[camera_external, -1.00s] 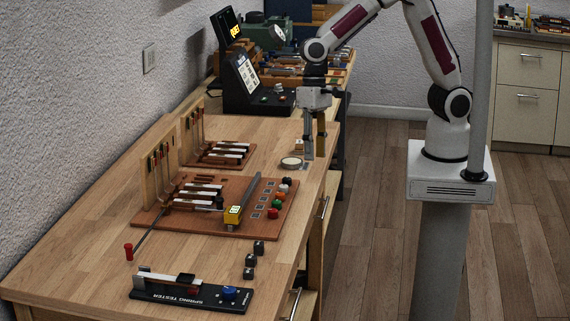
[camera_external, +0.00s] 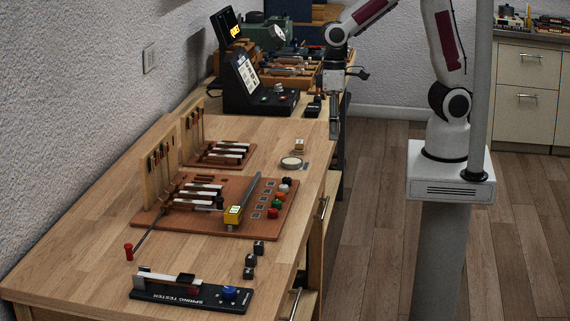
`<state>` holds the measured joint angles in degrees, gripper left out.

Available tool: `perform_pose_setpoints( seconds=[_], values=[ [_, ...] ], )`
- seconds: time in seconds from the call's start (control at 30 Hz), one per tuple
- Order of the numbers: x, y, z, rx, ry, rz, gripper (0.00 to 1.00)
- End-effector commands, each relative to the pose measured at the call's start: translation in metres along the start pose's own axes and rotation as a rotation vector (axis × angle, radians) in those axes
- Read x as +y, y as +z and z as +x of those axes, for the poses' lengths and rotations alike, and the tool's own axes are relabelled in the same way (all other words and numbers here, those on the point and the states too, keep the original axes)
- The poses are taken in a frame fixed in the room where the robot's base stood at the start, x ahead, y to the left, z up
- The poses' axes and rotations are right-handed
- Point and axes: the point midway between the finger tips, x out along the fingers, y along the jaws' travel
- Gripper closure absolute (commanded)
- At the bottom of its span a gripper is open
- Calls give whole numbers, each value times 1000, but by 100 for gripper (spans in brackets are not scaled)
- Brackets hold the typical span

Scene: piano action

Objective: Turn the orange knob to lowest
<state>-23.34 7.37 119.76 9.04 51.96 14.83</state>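The orange knob (camera_external: 280,196) is a small round knob in a column of coloured knobs along the right side of the brown board (camera_external: 150,216) on the workbench. A white knob (camera_external: 285,188) is just behind it and a green knob (camera_external: 277,204) just in front. The orange knob's exact angle is too small to tell. My gripper (camera_external: 335,132) hangs pointing down near the bench's right edge, well behind and to the right of the orange knob and not touching it. Its fingers overlap in this view, so their gap is hidden. I see nothing held.
A yellow gauge (camera_external: 233,214) with a grey bar stands left of the knobs. A round dish (camera_external: 291,163) sits behind the board. The bench right of the knobs is clear.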

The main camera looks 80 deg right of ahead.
Motion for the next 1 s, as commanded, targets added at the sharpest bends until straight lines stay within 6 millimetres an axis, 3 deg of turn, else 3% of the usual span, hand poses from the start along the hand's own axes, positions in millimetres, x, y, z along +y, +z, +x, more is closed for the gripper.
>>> perform_pose_setpoints(
  seconds=[0.4,0.93,1.0],
  values=[
    [24,10,-23,48,3,13,66],
    [30,8,-32,71,-4,30,66],
    [30,8,-32,71,-4,30,75]
  ],
)
